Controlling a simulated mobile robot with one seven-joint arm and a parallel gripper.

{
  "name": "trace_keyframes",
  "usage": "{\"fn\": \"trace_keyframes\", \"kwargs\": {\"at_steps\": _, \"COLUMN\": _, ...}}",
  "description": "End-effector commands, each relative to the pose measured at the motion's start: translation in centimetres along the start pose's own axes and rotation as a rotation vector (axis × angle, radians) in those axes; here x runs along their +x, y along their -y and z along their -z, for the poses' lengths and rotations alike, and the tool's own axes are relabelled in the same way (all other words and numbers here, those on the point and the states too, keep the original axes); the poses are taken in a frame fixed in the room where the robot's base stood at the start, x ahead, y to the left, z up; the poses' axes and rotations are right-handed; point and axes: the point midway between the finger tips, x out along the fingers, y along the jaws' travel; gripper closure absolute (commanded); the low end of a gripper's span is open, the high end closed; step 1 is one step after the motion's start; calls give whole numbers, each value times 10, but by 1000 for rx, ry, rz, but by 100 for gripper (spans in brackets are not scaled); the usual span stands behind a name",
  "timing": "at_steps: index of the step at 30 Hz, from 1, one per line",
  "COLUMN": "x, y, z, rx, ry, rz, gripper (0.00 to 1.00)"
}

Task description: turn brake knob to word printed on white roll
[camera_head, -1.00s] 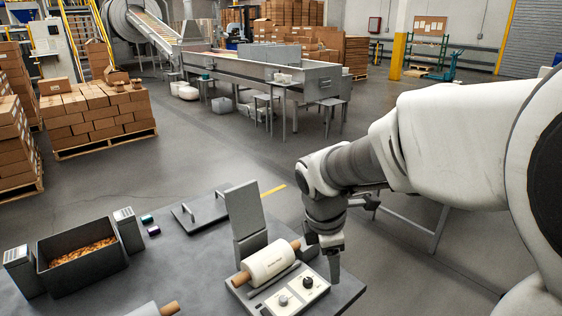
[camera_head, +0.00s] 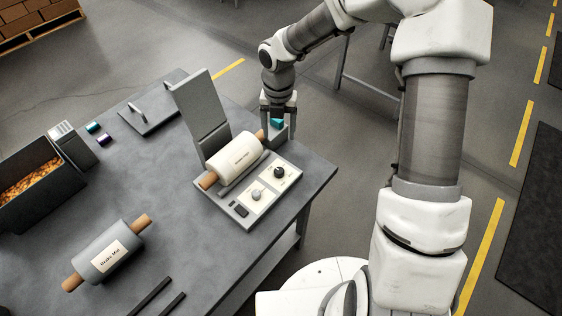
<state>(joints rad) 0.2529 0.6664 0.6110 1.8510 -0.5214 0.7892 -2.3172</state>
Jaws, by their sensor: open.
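The white roll (camera_head: 235,157) lies on wooden ends in a machine at the table's right side; its small dark print is too small to read surely. In front is a control panel (camera_head: 244,213) with a pale knob (camera_head: 256,194) and a black knob (camera_head: 279,171) on white plates. The plate lettering is unreadable, so I cannot tell which is the brake knob. My gripper (camera_head: 279,136) points down, open, beyond the black knob near the roll's far wooden end. It appears apart from both knobs. A teal patch shows between its fingers; I cannot tell what it is.
A grey upright plate (camera_head: 199,108) stands behind the white roll. A grey roll (camera_head: 110,252) with a printed label lies at front left. A dark bin of orange candy (camera_head: 28,180) stands at the left. The middle of the table (camera_head: 160,190) is mostly clear.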

Motion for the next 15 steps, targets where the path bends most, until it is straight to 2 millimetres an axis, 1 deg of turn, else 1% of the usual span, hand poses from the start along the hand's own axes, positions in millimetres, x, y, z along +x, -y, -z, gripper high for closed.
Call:
{"fn": "trace_keyframes", "kwargs": {"at_steps": 5, "x": 26, "y": 0, "z": 1, "rx": -3, "ry": -3, "rz": 1, "gripper": 28}}
{"fn": "trace_keyframes", "kwargs": {"at_steps": 15, "x": 101, "y": 0, "z": 1, "rx": 0, "ry": -4, "rz": 2, "gripper": 28}}
